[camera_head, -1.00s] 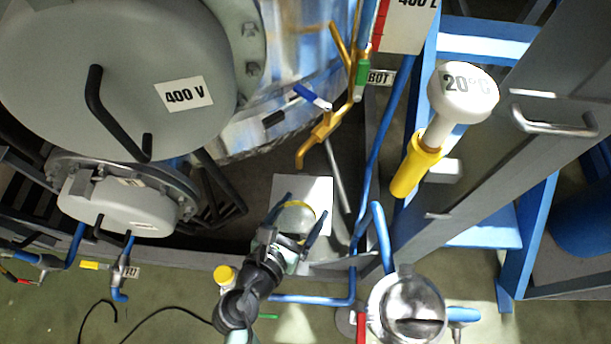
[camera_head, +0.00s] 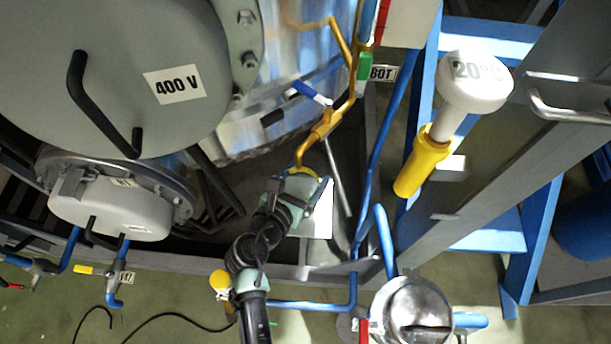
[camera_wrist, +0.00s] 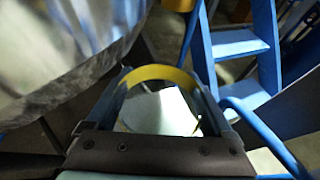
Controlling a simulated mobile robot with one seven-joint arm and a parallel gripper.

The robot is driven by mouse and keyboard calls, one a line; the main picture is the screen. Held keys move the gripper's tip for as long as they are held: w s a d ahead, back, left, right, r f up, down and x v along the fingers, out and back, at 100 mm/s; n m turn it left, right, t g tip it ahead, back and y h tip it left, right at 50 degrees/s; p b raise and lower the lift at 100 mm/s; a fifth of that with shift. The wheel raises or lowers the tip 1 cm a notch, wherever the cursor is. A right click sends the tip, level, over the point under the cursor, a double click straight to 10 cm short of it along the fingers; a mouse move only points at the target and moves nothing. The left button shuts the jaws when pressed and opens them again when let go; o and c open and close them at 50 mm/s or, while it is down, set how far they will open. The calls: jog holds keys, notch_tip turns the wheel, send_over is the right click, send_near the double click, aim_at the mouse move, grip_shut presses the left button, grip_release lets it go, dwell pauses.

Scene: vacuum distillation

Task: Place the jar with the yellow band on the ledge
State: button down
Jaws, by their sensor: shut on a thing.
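The clear jar with the yellow band (camera_wrist: 160,73) is between the fingers of my gripper (camera_wrist: 160,100) in the wrist view. My gripper is shut on it, one finger at each side. In the head view the jar (camera_head: 301,173) is mostly hidden behind my gripper (camera_head: 293,198), with a bit of yellow showing below the yellow tap spout (camera_head: 302,152). A white square plate, seemingly the ledge (camera_head: 322,222), lies beneath and to the right of the gripper. It also shows through the jar in the wrist view. I cannot tell the gap between jar and plate.
The large metal vessel (camera_head: 285,75) stands behind, with a blue-handled tap on its yellow pipe. Blue pipes (camera_head: 375,165) and a slanted grey rod (camera_head: 338,178) rise right of the plate. A shiny metal pot (camera_head: 411,308) is at the lower right.

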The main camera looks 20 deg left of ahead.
grip_release()
jog(key=shift+f, duration=0.1)
jog(key=shift+r, duration=0.2)
jog(key=p+v, duration=0.2)
jog(key=v, duration=1)
